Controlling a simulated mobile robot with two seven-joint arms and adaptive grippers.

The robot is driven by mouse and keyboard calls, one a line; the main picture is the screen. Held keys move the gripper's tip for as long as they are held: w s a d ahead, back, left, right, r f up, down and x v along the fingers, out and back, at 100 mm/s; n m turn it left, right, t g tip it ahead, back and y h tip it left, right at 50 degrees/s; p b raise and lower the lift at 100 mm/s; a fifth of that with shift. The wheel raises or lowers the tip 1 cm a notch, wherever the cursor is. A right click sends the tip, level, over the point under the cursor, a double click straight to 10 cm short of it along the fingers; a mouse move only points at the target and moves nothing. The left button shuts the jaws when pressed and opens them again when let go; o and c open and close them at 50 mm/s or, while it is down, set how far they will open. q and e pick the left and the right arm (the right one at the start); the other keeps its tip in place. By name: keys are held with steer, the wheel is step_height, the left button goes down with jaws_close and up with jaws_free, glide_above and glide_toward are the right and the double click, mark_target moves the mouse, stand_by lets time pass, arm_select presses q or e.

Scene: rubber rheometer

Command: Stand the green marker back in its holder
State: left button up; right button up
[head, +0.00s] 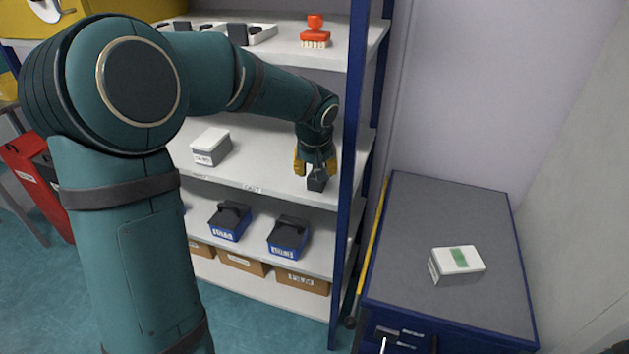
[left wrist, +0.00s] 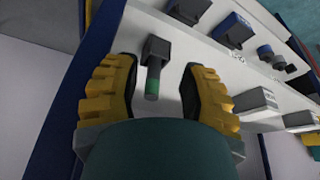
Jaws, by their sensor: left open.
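The marker, dark with a green band (left wrist: 152,88), shows in the left wrist view between my left gripper's fingers, with a gap on each side. Its far end meets a small dark block, the holder (left wrist: 156,48), and it appears to stand in it. How deep it sits I cannot tell. The holder (head: 316,184) is on the middle shelf near its right front corner in the head view. My left gripper (head: 315,166), also in the left wrist view (left wrist: 168,75), is open around the marker, just above the holder. My right gripper is out of view.
The blue shelf post (head: 348,180) stands close to the right of my left gripper. A white-topped grey box (head: 210,147) is farther left on the middle shelf (head: 258,160). Blue bins (head: 288,237) sit below; a red brush (head: 315,32) is above. A cabinet (head: 440,210) stands right.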

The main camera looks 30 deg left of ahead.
arm_select(q)
steer(key=shift+s+d, duration=0.4)
steer(key=shift+s, duration=0.3)
steer(key=shift+s+d, duration=0.45)
steer(key=shift+s, duration=0.3)
steer(key=shift+s+d, duration=0.4)
steer(key=shift+s, duration=0.3)
